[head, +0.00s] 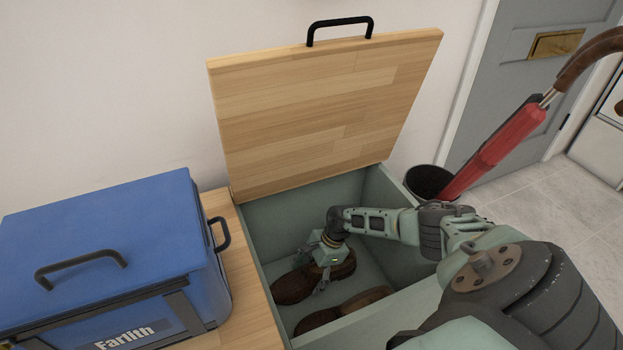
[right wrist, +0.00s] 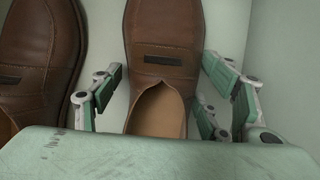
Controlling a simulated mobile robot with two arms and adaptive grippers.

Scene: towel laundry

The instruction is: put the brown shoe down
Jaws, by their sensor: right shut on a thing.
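A brown shoe (head: 291,287) is low inside the open green chest (head: 386,318). My right gripper (head: 318,264) reaches down into the chest and is shut on this shoe. In the right wrist view the held shoe (right wrist: 165,35) lies between the two fingers (right wrist: 164,78), with its opening towards the palm. I cannot tell whether its sole touches the chest floor. A second brown shoe (head: 341,311) lies beside it, nearer the front wall; it also shows at the left of the right wrist view (right wrist: 40,60). My left gripper is not in view.
The wooden lid (head: 325,110) stands open at the back of the chest. A blue cooler box (head: 110,235) stands on wood to the left. A dark bin (head: 430,183) with a red umbrella (head: 497,150) stands to the right. Some chest floor is bare.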

